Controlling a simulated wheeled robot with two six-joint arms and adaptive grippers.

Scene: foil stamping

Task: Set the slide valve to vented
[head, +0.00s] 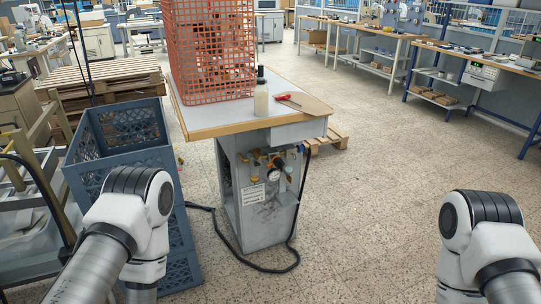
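A slide valve is not clearly distinguishable. A cluster of pneumatic fittings with a round gauge (274,174) is mounted on the front of the grey cabinet (229,187) under the worktable. Brass-coloured parts and a small blue part (301,148) show there, too small to tell the valve's position. A white label (254,195) sits below the fittings. My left arm is at the lower left and my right arm at the lower right. Both grippers are out of the frame, and both arms are well apart from the fittings.
A blue crate (117,157) stands left. A black hose (262,268) lies on the floor in front. The floor to the right is clear.

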